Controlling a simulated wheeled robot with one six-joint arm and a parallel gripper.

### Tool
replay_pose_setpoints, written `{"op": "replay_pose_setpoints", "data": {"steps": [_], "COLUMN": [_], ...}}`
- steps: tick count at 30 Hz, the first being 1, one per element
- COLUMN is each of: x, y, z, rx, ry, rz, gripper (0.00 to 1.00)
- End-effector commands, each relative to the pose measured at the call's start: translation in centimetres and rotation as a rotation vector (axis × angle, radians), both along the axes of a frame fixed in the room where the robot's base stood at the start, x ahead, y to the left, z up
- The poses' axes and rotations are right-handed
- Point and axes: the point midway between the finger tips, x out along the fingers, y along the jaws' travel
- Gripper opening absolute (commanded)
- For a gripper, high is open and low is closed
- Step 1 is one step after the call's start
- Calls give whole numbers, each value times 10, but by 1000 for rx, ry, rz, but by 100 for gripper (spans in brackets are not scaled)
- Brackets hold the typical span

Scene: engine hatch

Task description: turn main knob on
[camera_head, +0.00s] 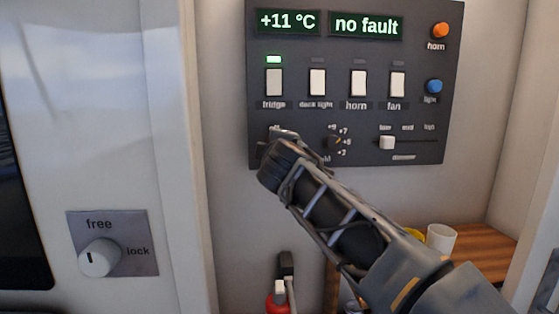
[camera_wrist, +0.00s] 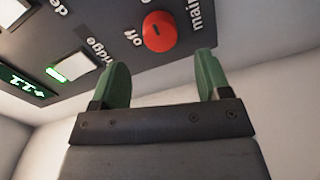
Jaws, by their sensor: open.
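The main knob is a round red knob (camera_wrist: 160,36) on the dark control panel (camera_wrist: 110,45), seen in the wrist view between the labels "off" and "main". It has a small dark mark on its face; which position that marks I cannot tell for sure. My gripper (camera_wrist: 163,66) is open, its two green fingers pointing at the panel, one on either side of the knob's line, with the knob just beyond the tips. No contact shows. In the head view my gripper (camera_head: 284,138) covers the panel's lower left corner and hides the main knob.
The panel also bears fridge (camera_head: 274,82), deck light, horn and fan switches, with the fridge lamp lit green. A selector knob (camera_head: 334,142) and dimmer slider (camera_head: 387,142) lie right of my gripper. A white free/lock knob (camera_head: 98,258) is at lower left. A cup (camera_head: 441,238) stands at right.

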Motion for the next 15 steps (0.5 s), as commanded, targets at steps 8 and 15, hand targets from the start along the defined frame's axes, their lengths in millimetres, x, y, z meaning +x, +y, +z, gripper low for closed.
{"op": "replay_pose_setpoints", "data": {"steps": [8,15], "x": [-52,-75], "y": [0,0], "z": [1,3], "rx": [1,1], "ry": [0,1], "rz": [2,2], "gripper": [70,70]}}
